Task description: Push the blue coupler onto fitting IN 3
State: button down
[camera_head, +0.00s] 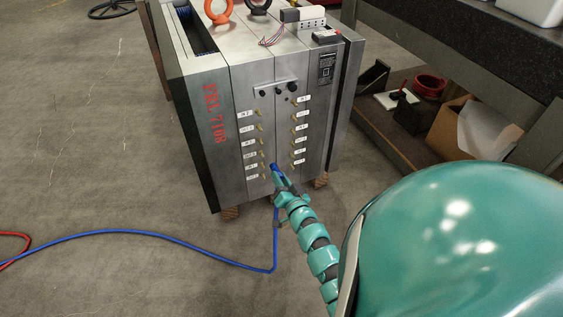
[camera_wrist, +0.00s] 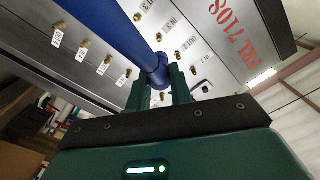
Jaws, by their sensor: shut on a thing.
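My gripper (camera_head: 279,178) is shut on the blue coupler (camera_head: 274,167), low in front of the mould base face, between its two fitting columns. In the wrist view my gripper (camera_wrist: 163,92) closes around the coupler's blue collar (camera_wrist: 158,77), and the thick blue body crosses the picture to the upper left. A brass fitting (camera_wrist: 159,37) stands beside an upside-down label that seems to read IN 3 (camera_wrist: 173,21). The coupler appears apart from this fitting; its depth gap is unclear. Labels are too small to read in the head view.
The steel mould base (camera_head: 222,150) stands on wooden blocks, with several brass fittings on its face. The blue hose (camera_head: 150,233) hangs below my gripper and runs left over the floor. A red hose (camera_head: 14,235) lies at far left. A workbench (camera_head: 450,55) stands right.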

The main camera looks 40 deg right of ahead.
jog(key=shift+d, duration=0.2)
jog(key=b+x, duration=0.1)
jog(key=x, duration=0.8)
jog(key=shift+w+b, duration=0.2)
jog(key=shift+b, duration=0.2)
dwell(0.4)
jog(key=shift+b+x, duration=0.5)
jog(key=shift+x, duration=0.45)
dwell(0.8)
jog(key=shift+w+d, duration=0.1)
jog(key=shift+w, duration=0.2)
jog(key=shift+w, duration=0.15)
dwell(0.3)
jog(key=shift+w+d+b, duration=0.15)
jog(key=shift+w+b, duration=0.15)
jog(key=shift+b, duration=0.05)
